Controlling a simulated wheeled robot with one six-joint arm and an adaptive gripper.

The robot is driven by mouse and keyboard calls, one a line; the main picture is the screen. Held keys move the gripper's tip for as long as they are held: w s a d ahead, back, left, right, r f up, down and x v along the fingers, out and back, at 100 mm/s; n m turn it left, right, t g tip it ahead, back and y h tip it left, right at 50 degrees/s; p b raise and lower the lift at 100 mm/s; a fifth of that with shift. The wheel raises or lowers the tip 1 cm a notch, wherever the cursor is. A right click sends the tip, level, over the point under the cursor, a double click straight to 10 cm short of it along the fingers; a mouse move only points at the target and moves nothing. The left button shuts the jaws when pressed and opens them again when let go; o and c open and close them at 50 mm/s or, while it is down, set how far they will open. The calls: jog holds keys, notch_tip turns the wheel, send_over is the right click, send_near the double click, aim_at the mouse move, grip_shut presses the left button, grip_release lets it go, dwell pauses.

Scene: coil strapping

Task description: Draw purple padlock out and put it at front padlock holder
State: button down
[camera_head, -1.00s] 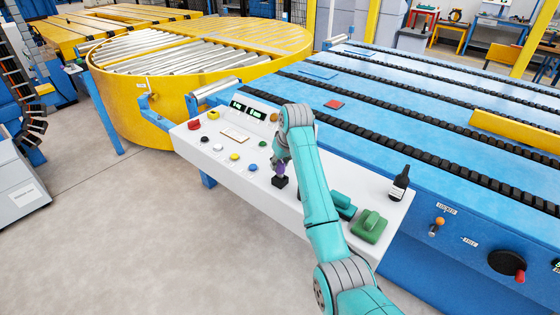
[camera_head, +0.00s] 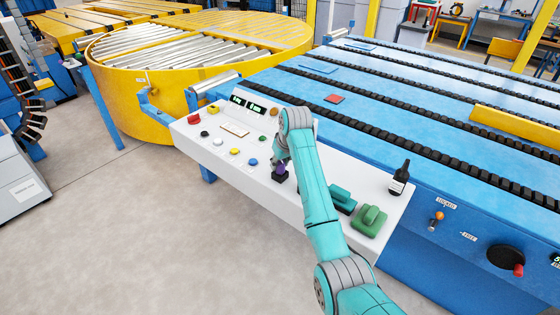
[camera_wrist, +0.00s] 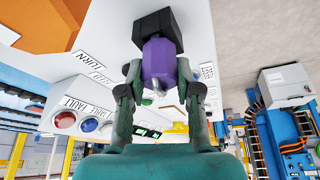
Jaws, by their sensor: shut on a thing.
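The purple padlock (camera_head: 281,168) is at the front part of the white control panel, partly hidden by my arm. In the wrist view the purple padlock (camera_wrist: 160,62) sits between my two fingers, its body up against a black block-shaped holder (camera_wrist: 154,30). The same black holder (camera_head: 279,178) shows on the panel in the head view. My gripper (camera_wrist: 160,70) is shut on the purple padlock, one finger on each side. The padlock and the black holder look in contact; how deep the padlock sits in it cannot be told. No other padlock holder can be made out for certain.
The white panel (camera_head: 225,164) carries coloured buttons and a small display (camera_head: 248,106). Open floor lies in front of the panel.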

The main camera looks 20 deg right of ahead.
jog(key=c, duration=0.7)
grip_release()
jog(key=shift+f, duration=0.1)
jog(key=v, duration=1.2)
jog(key=shift+s, duration=0.15)
